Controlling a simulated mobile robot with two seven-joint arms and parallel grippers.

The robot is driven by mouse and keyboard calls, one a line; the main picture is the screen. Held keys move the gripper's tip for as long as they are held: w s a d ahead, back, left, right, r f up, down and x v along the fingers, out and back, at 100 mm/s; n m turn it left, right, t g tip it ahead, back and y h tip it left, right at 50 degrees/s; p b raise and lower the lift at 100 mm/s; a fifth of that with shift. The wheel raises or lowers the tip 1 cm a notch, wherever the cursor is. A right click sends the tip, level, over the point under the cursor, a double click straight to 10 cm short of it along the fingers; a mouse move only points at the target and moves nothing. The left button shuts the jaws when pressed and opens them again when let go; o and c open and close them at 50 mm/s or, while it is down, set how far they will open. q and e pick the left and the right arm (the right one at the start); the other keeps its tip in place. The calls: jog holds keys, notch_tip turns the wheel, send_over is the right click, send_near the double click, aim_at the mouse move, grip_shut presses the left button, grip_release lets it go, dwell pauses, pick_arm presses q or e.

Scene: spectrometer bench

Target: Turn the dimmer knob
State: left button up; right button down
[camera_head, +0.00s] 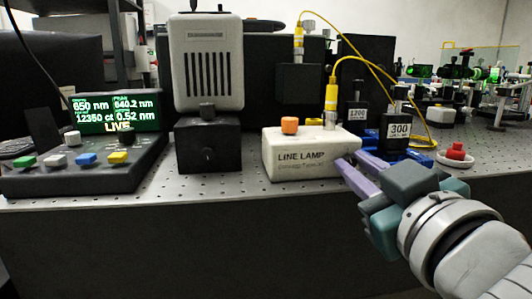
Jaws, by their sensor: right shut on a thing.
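The white lamp box (295,165) marked "LINE LAMP" stands near the front edge of the bench, with an orange cap (289,125) on its top. My right gripper (345,163) reaches in from the lower right, its two purple fingers at the right end of the lamp box's front. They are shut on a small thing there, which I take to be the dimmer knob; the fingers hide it. My left gripper is not in view.
A control console (85,165) with a lit green screen stands at left, beside a grey vented housing (208,65). Black blocks marked 1200 (357,115) and 300 (397,132) stand behind my gripper. A red button (456,151) is at right. A yellow cable (375,68) loops above.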

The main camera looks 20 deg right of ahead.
jog(key=shift+n+p, duration=0.3)
jog(key=shift+n, duration=0.7)
jog(key=c, duration=0.8)
grip_release()
jog(key=shift+r, duration=0.1)
